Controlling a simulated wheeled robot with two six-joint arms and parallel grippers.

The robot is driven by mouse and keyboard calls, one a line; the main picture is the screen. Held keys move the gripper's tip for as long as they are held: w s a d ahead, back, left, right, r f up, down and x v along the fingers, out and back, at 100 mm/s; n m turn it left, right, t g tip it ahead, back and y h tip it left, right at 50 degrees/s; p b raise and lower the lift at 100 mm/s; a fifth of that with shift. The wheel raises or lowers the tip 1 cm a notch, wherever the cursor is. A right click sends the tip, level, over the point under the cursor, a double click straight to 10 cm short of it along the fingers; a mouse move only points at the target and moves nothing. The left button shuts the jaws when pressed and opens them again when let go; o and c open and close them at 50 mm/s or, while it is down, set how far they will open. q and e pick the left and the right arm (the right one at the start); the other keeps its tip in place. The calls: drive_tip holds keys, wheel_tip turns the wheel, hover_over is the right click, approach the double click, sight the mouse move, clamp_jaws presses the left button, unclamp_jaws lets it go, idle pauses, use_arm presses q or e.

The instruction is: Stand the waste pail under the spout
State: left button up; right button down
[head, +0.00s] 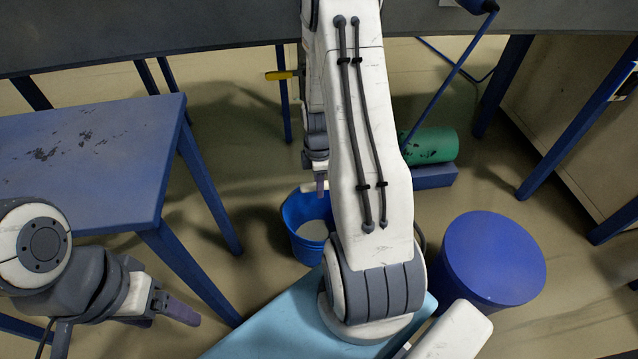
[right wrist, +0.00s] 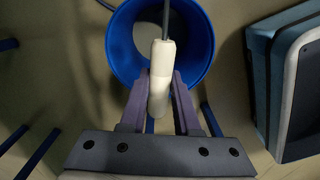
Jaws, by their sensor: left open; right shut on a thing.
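The blue waste pail (head: 293,222) is below my right gripper, partly hidden behind my right arm. In the right wrist view the pail (right wrist: 203,60) is seen from above, with a white handle grip (right wrist: 161,75) on a thin grey bail. My right gripper (right wrist: 160,88) is shut on that white grip; in the head view this gripper (head: 320,186) shows just above the pail. I cannot tell whether the pail touches the floor. My left gripper (head: 180,312) is open and empty at lower left, apart from the pail. I cannot make out the spout.
A worn blue table (head: 90,165) stands at left, its legs near the pail. A round blue drum (head: 492,255) stands right. A green cylinder (head: 432,147) lies on a blue block (head: 435,177) behind. A dark bench (head: 190,35) crosses the back, with a yellow lever (head: 280,75) below.

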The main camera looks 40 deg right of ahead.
drive_tip(key=c, duration=0.6)
unclamp_jaws()
drive_tip(key=shift+o, duration=0.2)
drive_tip(key=shift+f, duration=0.1)
